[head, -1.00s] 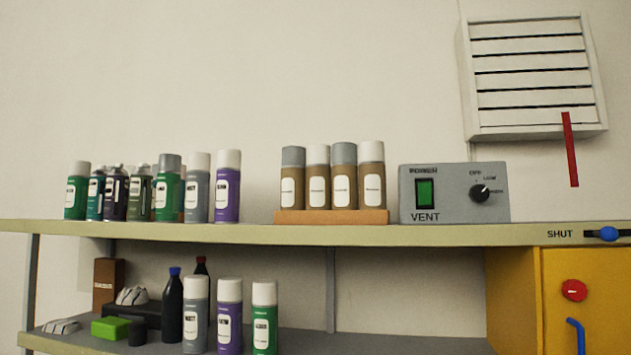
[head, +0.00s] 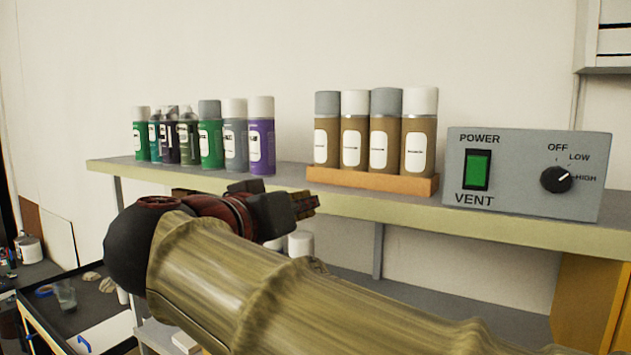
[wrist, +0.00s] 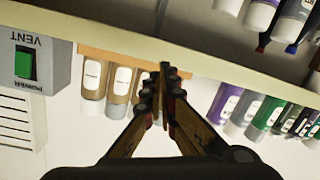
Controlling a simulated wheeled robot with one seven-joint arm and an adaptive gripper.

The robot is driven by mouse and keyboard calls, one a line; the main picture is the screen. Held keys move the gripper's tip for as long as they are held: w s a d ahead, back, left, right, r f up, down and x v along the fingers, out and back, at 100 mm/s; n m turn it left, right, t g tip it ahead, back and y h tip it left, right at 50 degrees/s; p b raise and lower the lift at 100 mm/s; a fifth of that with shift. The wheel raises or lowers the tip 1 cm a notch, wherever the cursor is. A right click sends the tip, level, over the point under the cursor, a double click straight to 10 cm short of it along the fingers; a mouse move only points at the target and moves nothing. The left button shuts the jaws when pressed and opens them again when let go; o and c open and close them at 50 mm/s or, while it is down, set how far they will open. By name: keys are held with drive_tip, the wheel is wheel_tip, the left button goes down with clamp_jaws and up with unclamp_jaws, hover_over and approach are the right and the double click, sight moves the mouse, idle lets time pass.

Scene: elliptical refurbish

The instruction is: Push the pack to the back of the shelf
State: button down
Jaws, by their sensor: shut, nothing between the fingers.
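The pack is several tan cans with grey and white caps (head: 387,137) in a low orange tray (head: 372,181). It stands upright on the upper shelf (head: 450,219), close to the front edge. My gripper (head: 311,204) is shut and empty, at the shelf's front edge, below and left of the tray's left end in the head view. In the upside-down wrist view the gripper's closed fingers (wrist: 163,80) overlap the pack (wrist: 95,79) and hide some of its cans. I cannot tell whether the fingertips touch the tray.
A grey vent control box (head: 522,174) stands right of the pack. Several spray cans (head: 209,134) stand to its left, with bare shelf between. The wall is behind. A lower shelf (head: 470,275) lies underneath, with items partly hidden by my arm.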

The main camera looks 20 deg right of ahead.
wheel_tip(320, 180, up, 4)
drive_tip(key=s+d+m+h, duration=0.2)
drive_tip(key=m, duration=0.2)
approach(363, 167)
drive_tip(key=shift+x, duration=1.3)
drive_tip(key=shift+d+m, duration=0.1)
drive_tip(key=shift+m, duration=0.2)
drive_tip(key=shift+w+d, duration=0.15)
drive_tip(key=shift+w, duration=0.05)
drive_tip(key=shift+w+d, duration=0.25)
drive_tip(key=shift+w+d, duration=0.5)
drive_tip(key=shift+w+d, duration=0.2)
drive_tip(key=shift+w, duration=0.05)
drive_tip(key=shift+w+d+b, duration=0.2)
drive_tip(key=shift+d+b, duration=0.05)
drive_tip(key=shift+b, duration=0.1)
drive_tip(key=shift+w+d, duration=0.25)
